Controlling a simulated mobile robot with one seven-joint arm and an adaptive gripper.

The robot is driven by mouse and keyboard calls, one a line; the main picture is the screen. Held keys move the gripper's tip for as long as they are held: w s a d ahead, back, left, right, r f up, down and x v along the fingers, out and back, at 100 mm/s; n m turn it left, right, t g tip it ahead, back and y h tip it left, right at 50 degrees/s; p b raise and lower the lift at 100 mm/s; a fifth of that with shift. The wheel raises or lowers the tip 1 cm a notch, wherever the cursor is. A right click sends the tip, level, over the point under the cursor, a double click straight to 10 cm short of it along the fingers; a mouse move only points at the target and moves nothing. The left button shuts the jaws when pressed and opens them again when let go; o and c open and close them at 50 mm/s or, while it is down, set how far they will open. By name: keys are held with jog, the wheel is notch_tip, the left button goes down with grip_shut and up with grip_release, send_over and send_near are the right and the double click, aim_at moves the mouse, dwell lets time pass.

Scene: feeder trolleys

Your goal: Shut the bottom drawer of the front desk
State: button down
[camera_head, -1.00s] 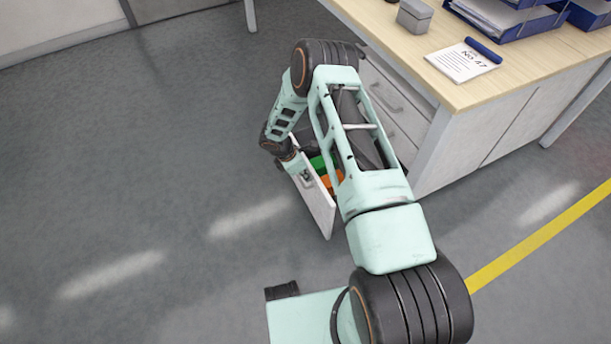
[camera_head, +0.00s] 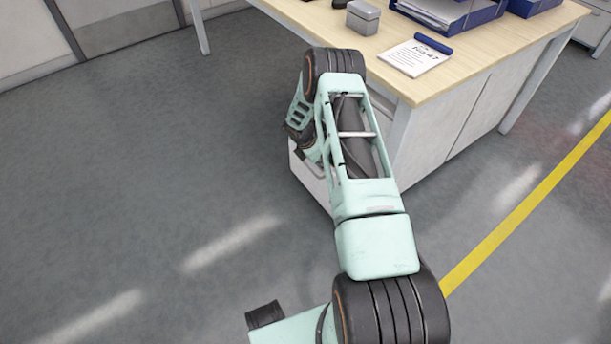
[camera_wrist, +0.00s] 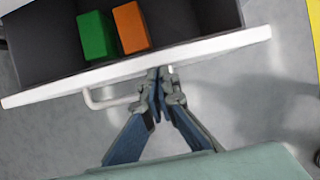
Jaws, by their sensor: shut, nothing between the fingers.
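The bottom drawer is open in the wrist view, with a dark inside (camera_wrist: 45,45), a white front panel (camera_wrist: 215,45) and a bar handle (camera_wrist: 105,103). A green block (camera_wrist: 97,36) and an orange block (camera_wrist: 131,27) stand in it. My gripper (camera_wrist: 158,74) is shut and empty. Its tips are at the outer face of the front panel, just right of the handle, and look to be touching it. In the head view the drawer front (camera_head: 312,182) shows below the front desk (camera_head: 455,72); my arm hides the gripper and the drawer's inside.
The desk top holds a grey box (camera_head: 363,17), a paper sheet (camera_head: 414,58) with a blue roll and blue trays (camera_head: 450,14). Grey floor (camera_head: 150,180) is clear to the left. A yellow line (camera_head: 530,200) runs along the floor at right.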

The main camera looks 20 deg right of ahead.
jog(key=shift+w+d+b, duration=0.2)
jog(key=shift+w+d, duration=0.1)
jog(key=shift+d, duration=0.7)
jog(key=shift+w+d+b, duration=0.2)
jog(key=shift+w+d, duration=0.05)
jog(key=shift+d, duration=0.7)
jog(key=shift+a, duration=0.1)
